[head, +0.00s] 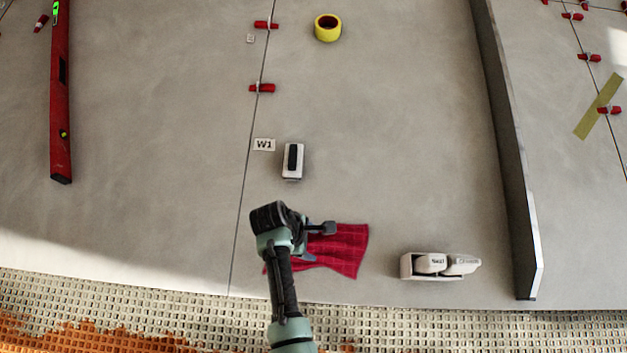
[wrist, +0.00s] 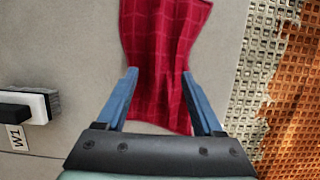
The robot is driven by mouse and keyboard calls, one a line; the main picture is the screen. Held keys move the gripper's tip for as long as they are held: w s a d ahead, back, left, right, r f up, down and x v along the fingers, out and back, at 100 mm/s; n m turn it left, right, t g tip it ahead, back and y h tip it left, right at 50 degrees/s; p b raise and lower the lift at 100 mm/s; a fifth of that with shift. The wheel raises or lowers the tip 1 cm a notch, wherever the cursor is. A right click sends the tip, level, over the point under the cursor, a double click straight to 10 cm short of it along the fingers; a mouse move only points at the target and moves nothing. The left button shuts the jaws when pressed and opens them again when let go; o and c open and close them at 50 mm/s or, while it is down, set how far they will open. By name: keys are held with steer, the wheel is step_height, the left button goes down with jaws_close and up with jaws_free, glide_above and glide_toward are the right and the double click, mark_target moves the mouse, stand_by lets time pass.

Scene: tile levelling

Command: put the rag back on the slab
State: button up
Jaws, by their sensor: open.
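The red checked rag (head: 345,248) lies spread on the grey slab (head: 390,150) near the slab's front edge, partly hidden by my arm in the head view. In the wrist view the rag (wrist: 165,60) runs between and beyond my fingers, with a few folds in it. My gripper (head: 320,243) is over the rag's left part, fingers apart. In the wrist view my gripper (wrist: 160,80) is open, one blue finger on each side of the rag. I cannot tell whether the fingers touch the rag or the slab.
A white block with a black top (head: 293,160) sits by the W1 label (head: 264,144). A red level (head: 61,100) lies left; yellow tape (head: 328,28) lies at the back.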

steer(key=p+v, duration=0.6)
steer(key=v, duration=0.3)
steer(key=w+a+r+m+t+y, duration=0.25)
steer(key=w+r+m+t, duration=0.2)
steer(key=w+r, duration=0.95)
steer(key=w+r+m+t, duration=0.1)
steer(key=w+r+t, duration=0.25)
steer(key=r, duration=0.35)
steer(key=w+r+m+t+y, duration=0.1)
steer(key=w+r+m+t, duration=0.1)
steer(key=w+r, duration=0.4)
steer(key=w+r+m+t, duration=0.1)
steer(key=w+r+t, duration=0.15)
steer(key=r, duration=0.65)
steer(key=s+d+r+m+t, duration=0.15)
steer(key=r+t, duration=0.25)
steer(key=r, duration=0.8)
steer(key=d+r+m+t, duration=0.2)
steer(key=r+m+t, duration=0.1)
steer(key=r, duration=1)
steer(key=s+d+r+m+t, duration=0.1)
steer(key=s+r+m+t, duration=0.1)
steer(key=s+r+t, duration=0.2)
steer(key=s+d+r+m+t, duration=0.2)
steer(key=s+r+m+t, duration=0.1)
steer(key=s+r, duration=0.8)
step_height(320, 180, up, 6)
steer(key=shift+d+f+t, duration=0.2)
steer(key=shift+d+t, duration=0.05)
steer(key=shift+t, duration=0.2)
